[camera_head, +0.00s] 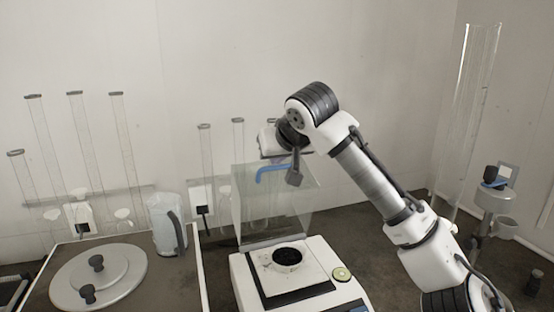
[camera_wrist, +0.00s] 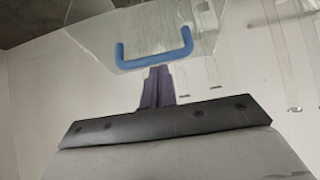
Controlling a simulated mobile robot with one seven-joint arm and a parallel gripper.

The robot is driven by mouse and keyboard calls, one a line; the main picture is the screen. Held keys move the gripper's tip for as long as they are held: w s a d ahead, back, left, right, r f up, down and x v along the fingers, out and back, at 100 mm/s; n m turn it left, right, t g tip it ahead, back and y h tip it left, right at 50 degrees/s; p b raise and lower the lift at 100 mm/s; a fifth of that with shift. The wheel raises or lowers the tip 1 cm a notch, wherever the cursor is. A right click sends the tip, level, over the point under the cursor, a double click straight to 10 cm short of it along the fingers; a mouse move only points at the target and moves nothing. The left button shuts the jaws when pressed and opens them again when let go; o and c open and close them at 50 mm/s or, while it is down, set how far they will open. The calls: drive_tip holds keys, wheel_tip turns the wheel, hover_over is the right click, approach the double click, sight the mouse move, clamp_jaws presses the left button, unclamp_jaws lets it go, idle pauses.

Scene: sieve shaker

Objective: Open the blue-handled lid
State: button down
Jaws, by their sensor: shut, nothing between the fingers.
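The lid (camera_head: 290,210) is a clear panel with a blue handle (camera_head: 273,168) near its top edge. It stands steeply raised at the rear of the white machine (camera_head: 243,282), and the plate with a dark round opening (camera_head: 287,257) shows in front of it. In the wrist view the blue handle (camera_wrist: 155,57) is a U-shaped bar on the clear panel (camera_wrist: 110,30). My gripper (camera_wrist: 157,70) has its purple fingers shut and empty, with the tips close by the handle's bar. Whether they touch it cannot be told. In the head view the fingertips are not clear.
A tray (camera_head: 195,280) at left holds a round metal lid (camera_head: 70,280) with dark knobs. A tall clear tube (camera_head: 470,110) and a small stand (camera_head: 490,205) are at right.

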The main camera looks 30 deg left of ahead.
drive_tip(key=b+v, duration=0.2)
drive_tip(key=v, duration=1.1)
drive_tip(key=shift+d+f, duration=0.1)
